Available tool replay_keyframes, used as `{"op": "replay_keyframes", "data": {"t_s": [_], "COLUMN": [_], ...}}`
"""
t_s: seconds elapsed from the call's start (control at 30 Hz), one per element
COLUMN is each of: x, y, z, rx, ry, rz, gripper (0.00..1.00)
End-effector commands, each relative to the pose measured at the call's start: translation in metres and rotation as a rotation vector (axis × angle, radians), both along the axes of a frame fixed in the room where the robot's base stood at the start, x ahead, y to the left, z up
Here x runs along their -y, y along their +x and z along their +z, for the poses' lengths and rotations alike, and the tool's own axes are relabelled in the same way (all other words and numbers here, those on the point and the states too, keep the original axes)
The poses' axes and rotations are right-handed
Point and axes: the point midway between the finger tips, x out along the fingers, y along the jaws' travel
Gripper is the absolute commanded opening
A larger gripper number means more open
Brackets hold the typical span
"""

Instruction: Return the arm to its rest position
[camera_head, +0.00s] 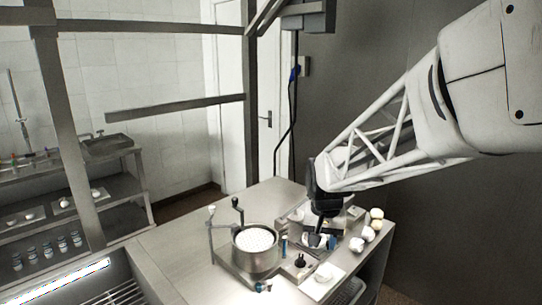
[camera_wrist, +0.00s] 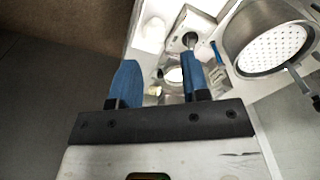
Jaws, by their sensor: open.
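My white lattice arm reaches in from the right in the head view. My gripper (camera_head: 316,240) points down over the right part of the metal table (camera_head: 170,250). In the wrist view my gripper (camera_wrist: 158,80) has its two blue fingers spread apart, with nothing held between them. A round metal pot with a white perforated basket (camera_head: 255,240) stands left of my gripper; the perforated basket also shows in the wrist view (camera_wrist: 272,46) at the upper right.
Several small pale round items (camera_head: 368,234) stand along the table's right edge. A white square plate (camera_head: 323,281) with a pale item lies at the front. Upright levers (camera_head: 238,204) rise beside the pot. A metal frame post (camera_head: 70,130) stands at left.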

Motion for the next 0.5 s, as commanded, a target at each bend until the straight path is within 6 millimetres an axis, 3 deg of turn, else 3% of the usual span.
{"op": "replay_keyframes", "data": {"t_s": [0.2,0.5], "x": [0.018,0.037], "y": [-0.059,-0.14], "z": [0.026,0.046], "rx": [0.039,0.09], "ry": [-0.003,-0.014], "rz": [0.039,0.094], "gripper": [0.43,0.43]}}
